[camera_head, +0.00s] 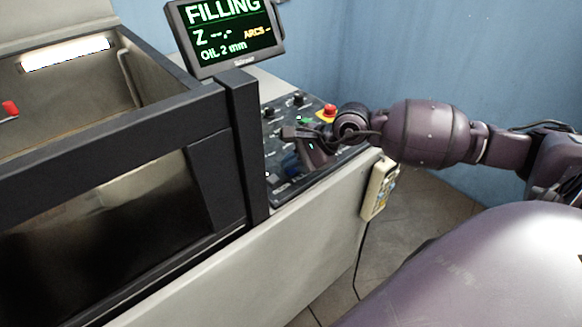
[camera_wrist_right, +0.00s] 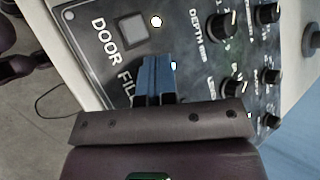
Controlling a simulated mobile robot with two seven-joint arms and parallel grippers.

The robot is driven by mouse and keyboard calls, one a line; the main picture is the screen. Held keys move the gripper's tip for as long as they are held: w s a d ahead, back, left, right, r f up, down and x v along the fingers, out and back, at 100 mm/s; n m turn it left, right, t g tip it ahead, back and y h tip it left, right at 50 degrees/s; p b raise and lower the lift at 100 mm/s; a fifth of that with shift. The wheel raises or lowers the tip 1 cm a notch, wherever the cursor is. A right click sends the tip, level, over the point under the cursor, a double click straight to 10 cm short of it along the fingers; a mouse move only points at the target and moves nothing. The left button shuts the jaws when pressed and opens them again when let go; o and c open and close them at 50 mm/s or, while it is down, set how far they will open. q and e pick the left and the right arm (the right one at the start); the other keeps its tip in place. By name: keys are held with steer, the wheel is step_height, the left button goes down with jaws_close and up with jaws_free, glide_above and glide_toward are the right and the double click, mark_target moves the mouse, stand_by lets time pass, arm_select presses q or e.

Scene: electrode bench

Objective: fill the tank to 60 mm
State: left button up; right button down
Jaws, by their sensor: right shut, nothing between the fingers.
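The screen (camera_head: 228,30) reads "FILLING", "Z --.-", "ARCS -" and "OIL 2 mm". The tank (camera_head: 120,128) is at the left, with dark framing and a dark front window; no oil level can be made out. My right gripper (camera_head: 291,166) reaches over the control panel (camera_head: 277,152) from the right. In the right wrist view its blue fingers (camera_wrist_right: 157,63) are shut with nothing between them, over the panel beside the partly hidden "FIL..." label (camera_wrist_right: 126,88). The button under them is hidden, and contact cannot be told. The depth knob (camera_wrist_right: 223,25) is to their right.
A square door button (camera_wrist_right: 131,28) has a lit lamp (camera_wrist_right: 156,21) beside it. A red emergency button (camera_head: 327,111) is at the panel's far end, close to my wrist. A beige pendant (camera_head: 379,189) hangs on the machine's side. Several more knobs line the panel.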

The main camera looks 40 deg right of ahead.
mark_target(292, 171)
arm_select(q)
steer(key=shift+w+r, duration=0.1)
steer(key=shift+w, duration=0.05)
arm_select(e)
steer(key=shift+r+p, duration=0.3)
steer(key=shift+r, duration=0.6)
arm_select(q)
steer(key=shift+s+r, duration=0.25)
steer(key=shift+r, duration=0.2)
arm_select(e)
steer(key=shift+r+p, duration=0.8)
steer(key=shift+r, duration=0.75)
steer(key=shift+r+p, duration=0.45)
steer(key=shift+r, duration=0.5)
arm_select(q)
steer(key=shift+w+r, duration=0.15)
steer(key=shift+r, duration=0.6)
steer(key=shift+w+r, duration=0.15)
steer(key=shift+r, duration=0.55)
